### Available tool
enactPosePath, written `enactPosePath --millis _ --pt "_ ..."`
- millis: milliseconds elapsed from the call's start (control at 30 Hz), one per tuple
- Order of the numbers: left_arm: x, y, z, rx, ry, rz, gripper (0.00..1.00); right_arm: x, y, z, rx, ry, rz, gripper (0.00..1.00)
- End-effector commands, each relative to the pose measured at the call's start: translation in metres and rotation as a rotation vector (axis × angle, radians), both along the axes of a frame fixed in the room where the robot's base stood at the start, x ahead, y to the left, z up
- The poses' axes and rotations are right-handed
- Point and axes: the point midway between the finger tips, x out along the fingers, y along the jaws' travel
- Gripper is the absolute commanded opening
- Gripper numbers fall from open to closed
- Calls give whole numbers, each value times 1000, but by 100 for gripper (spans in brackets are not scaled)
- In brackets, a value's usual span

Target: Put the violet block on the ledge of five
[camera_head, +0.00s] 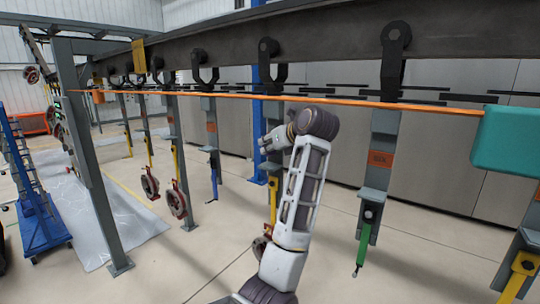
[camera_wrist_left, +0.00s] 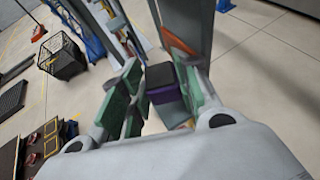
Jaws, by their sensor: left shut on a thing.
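My left gripper (camera_head: 273,142) is raised in front of the hanging carriers, its jaws pointing left in the head view. In the left wrist view, its green-padded jaws (camera_wrist_left: 160,82) are shut on the violet block (camera_wrist_left: 166,95), which has a dark top. The block cannot be made out in the head view. A grey carrier (camera_head: 272,112) with a yellow hook hangs just behind my gripper and is partly covered by it. Another carrier (camera_head: 385,125) with an orange label, a small ledge (camera_head: 375,194) and a green hook hangs to the right. The labels are too small to read.
Carriers hang in a row from the dark overhead beam (camera_head: 240,40). An orange rail (camera_head: 290,97) runs in front of them to a teal box (camera_head: 508,140). A grey post (camera_head: 95,170) and a blue rack (camera_head: 35,190) stand at left. The floor below is mostly clear.

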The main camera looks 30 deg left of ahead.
Motion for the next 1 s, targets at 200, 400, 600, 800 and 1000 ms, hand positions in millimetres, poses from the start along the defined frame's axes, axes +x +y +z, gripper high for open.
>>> enactPosePath --millis 200,400,600,800,1000 --pt "2 0 -11 1 2 -2 7 5 15 0 15 -6 -5 0" --pt "4 -1 -25 1 3 -5 7 4 13 1 14 -4 -4 0" --pt "5 -1 -34 0 3 -9 7 2 5 1 6 -2 -1 0" --pt "6 -1 -35 0 1 -9 7 2 4 1 4 -2 -2 0" --pt "6 -2 -37 -1 1 -10 7 2 4 -1 4 -2 -2 0"
